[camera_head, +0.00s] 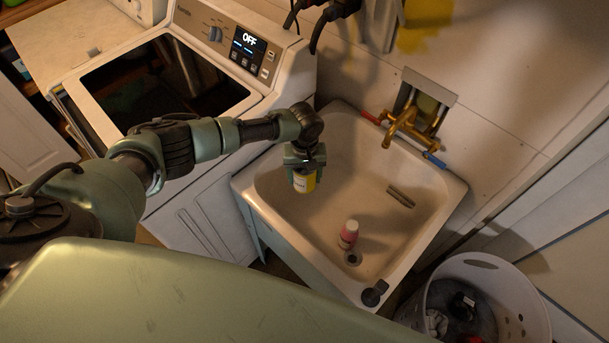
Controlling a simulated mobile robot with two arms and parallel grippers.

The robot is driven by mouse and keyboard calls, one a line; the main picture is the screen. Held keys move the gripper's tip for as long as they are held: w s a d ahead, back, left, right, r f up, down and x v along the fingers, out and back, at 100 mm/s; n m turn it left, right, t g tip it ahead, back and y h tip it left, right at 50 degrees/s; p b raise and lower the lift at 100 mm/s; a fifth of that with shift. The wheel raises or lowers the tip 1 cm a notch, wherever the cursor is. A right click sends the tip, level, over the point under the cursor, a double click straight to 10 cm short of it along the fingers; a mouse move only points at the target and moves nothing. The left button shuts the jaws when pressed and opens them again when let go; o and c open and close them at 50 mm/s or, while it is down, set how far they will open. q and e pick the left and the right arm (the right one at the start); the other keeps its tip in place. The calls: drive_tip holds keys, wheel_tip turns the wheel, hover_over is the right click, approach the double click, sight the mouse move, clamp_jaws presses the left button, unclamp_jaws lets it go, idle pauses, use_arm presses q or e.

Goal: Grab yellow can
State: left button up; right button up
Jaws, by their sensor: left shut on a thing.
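The yellow can (304,183) has a pale label and is at the left part of the sink (325,232). My left gripper (304,166) comes in from above and is shut on the can, covering its top. The can looks upright. I cannot tell whether its bottom touches the sink or hangs above it. My right gripper does not show.
A red and white bottle (348,235) stands near the drain. A brass faucet (402,127) is on the wall. A washing machine (200,190) stands left, a laundry basket (530,310) lower right.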

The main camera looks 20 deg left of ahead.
sight(305, 170)
use_arm(q)
drive_tip(key=shift+r+p, duration=1.2)
drive_tip(key=shift+r, duration=0.45)
